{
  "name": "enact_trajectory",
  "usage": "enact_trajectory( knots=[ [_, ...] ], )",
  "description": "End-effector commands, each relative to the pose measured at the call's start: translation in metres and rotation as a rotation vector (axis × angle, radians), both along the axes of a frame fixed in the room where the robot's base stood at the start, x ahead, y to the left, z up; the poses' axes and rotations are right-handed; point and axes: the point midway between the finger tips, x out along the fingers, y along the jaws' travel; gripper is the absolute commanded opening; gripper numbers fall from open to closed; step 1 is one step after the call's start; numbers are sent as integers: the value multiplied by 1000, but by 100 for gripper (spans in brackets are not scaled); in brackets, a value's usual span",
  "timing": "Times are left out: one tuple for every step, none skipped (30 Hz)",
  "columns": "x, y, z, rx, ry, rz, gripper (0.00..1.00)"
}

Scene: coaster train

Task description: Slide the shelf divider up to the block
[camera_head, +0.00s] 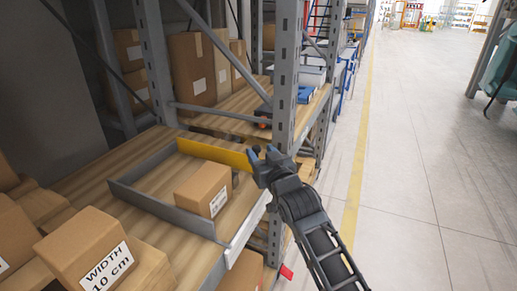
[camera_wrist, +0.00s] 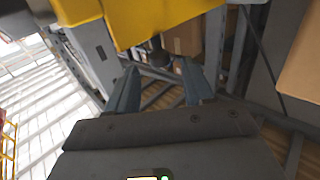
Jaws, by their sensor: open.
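The yellow shelf divider (camera_head: 212,153) stands upright along the far side of a grey-framed bay on the wooden shelf. The block, a small cardboard box (camera_head: 202,189) with a white label, sits in the bay nearer the camera, with a gap of bare wood between them. My gripper (camera_head: 262,157) is open at the divider's right end, by the aisle. In the wrist view the yellow divider (camera_wrist: 150,18) fills the top, and a dark knob (camera_wrist: 158,53) shows just beyond and between my open fingers (camera_wrist: 157,80). I cannot tell whether they touch it.
A grey rail (camera_head: 165,209) bounds the bay on the near side. A rack upright (camera_head: 287,75) stands just behind my gripper. Cardboard boxes, one marked "WIDTH 10 cm" (camera_head: 88,255), crowd the near left. The aisle floor (camera_head: 420,160) on the right is clear.

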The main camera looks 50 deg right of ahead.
Motion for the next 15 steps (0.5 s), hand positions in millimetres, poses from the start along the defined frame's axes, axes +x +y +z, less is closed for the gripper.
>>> enact_trajectory(
  knots=[
    [7,-3,1,0,-1,0,52],
    [10,-5,1,0,-1,0,52],
    [14,-6,1,-1,-2,0,52],
    [16,-8,1,-1,0,0,52],
    [18,-8,0,-1,0,0,52],
    [20,-9,0,0,-1,0,52],
    [22,-10,1,0,-1,0,52],
    [23,-10,1,0,-1,0,52],
    [23,-11,0,0,-1,0,52],
    [24,-11,0,0,-1,0,52],
    [24,-11,0,0,-1,0,52],
    [24,-11,0,0,0,0,52],
    [24,-11,0,1,0,0,52],
    [24,-11,0,1,0,0,52],
    [24,-11,0,0,-1,0,52]
  ],
)
